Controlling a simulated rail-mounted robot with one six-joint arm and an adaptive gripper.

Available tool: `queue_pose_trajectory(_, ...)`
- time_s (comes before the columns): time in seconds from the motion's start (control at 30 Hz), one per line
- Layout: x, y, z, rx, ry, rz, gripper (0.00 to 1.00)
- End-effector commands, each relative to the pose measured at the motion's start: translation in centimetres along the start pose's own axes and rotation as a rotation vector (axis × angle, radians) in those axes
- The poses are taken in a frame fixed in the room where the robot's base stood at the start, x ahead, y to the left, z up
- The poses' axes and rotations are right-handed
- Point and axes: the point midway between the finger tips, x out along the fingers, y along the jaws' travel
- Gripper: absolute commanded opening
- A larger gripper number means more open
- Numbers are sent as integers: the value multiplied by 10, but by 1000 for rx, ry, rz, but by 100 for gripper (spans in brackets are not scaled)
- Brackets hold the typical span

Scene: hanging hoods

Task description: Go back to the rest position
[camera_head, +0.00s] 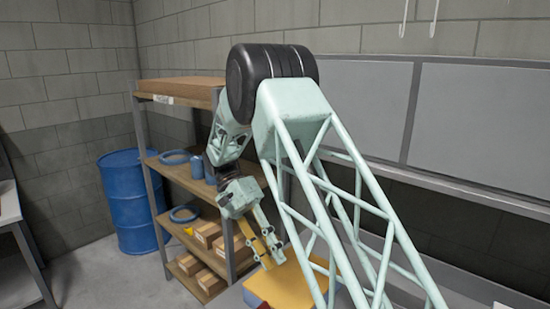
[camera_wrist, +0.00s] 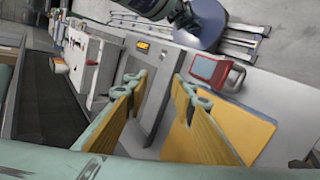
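My gripper (camera_head: 272,258) hangs at the end of my arm, in front of the shelf and above a yellow surface (camera_head: 285,287), pointing down. In the wrist view my gripper (camera_wrist: 160,88) shows two fingers with yellow pads standing well apart. Nothing is held between them. A flat yellow-orange panel (camera_wrist: 240,128) lies beyond the right finger. My arm is folded, with its elbow raised high in the head view. Part of the yellow surface is hidden by my arm.
A shelf (camera_head: 177,173) with cartons (camera_head: 207,233) and blue rings (camera_head: 175,157) stands behind my arm, close to it in the picture. A blue drum (camera_head: 132,203) stands left of it. The wrist view shows a red-framed item (camera_wrist: 212,70) and a grey device (camera_wrist: 143,60).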

Motion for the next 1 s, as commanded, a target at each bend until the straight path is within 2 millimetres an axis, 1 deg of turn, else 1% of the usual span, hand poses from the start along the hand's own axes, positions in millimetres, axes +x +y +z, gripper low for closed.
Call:
queue_pose_trajectory(0.03,-1,9,0,-6,0,-15,24)
queue_pose_trajectory(0.47,-9,72,5,-77,14,-136,24)
queue_pose_trajectory(1.0,-5,148,20,-157,54,-280,24)
